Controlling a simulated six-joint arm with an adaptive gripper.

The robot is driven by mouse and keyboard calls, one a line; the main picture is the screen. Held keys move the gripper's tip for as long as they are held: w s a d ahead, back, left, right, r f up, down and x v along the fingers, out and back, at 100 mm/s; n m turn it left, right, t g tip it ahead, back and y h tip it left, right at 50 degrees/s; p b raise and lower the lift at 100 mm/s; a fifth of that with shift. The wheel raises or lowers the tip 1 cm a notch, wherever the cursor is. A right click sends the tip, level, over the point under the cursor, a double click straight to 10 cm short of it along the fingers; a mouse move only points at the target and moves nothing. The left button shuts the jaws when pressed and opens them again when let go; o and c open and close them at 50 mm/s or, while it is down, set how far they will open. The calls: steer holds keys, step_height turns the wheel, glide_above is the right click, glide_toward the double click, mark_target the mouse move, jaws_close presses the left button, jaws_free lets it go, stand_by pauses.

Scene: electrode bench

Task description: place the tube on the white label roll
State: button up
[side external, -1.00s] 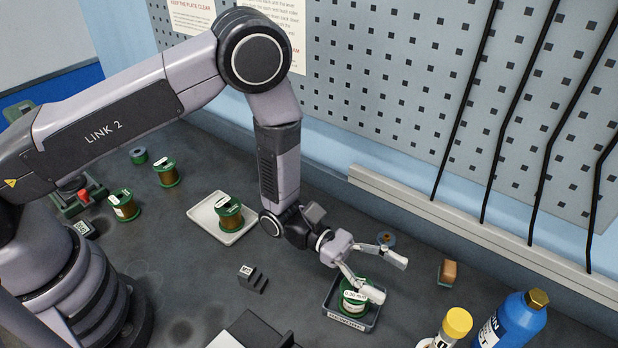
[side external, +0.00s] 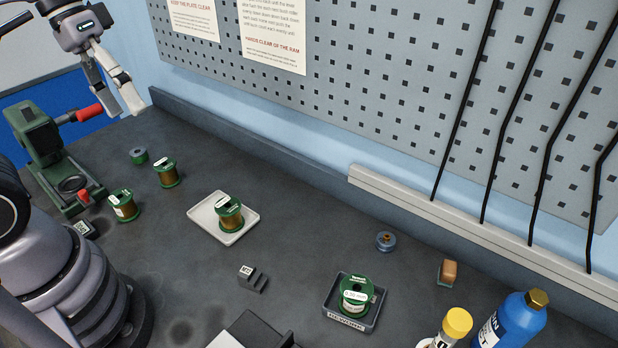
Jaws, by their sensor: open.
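I cannot make out a tube or a white label roll in the side external view. My gripper (side external: 118,106) is open and empty at the upper left, raised above the bench, its fingers pointing down. A green spool with copper-coloured wire (side external: 230,214) stands upright in a white tray (side external: 205,213). Another green spool with a white label (side external: 354,293) stands in a dark labelled tray (side external: 330,308) at the lower middle. Two more wire spools, one here (side external: 166,173) and one nearer (side external: 123,205), stand on the bench at left. My gripper is apart from all of them.
A green press with a red handle (side external: 45,150) stands at left, below my gripper. A small dark block (side external: 252,279), a blue-grey reel (side external: 386,241), a yellow-capped bottle (side external: 456,325) and a blue bottle (side external: 512,322) are nearer. The bench between the two trays is mostly clear.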

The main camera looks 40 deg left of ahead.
steer(key=s+a+r+m+t+y, duration=0.1)
steer(key=s+a+r+t+y, duration=0.1)
steer(key=a, duration=0.5)
steer(key=shift+s+a+r+t+y, duration=0.2)
steer(key=shift+a+t+y, duration=0.15)
steer(key=shift+t+y, duration=0.65)
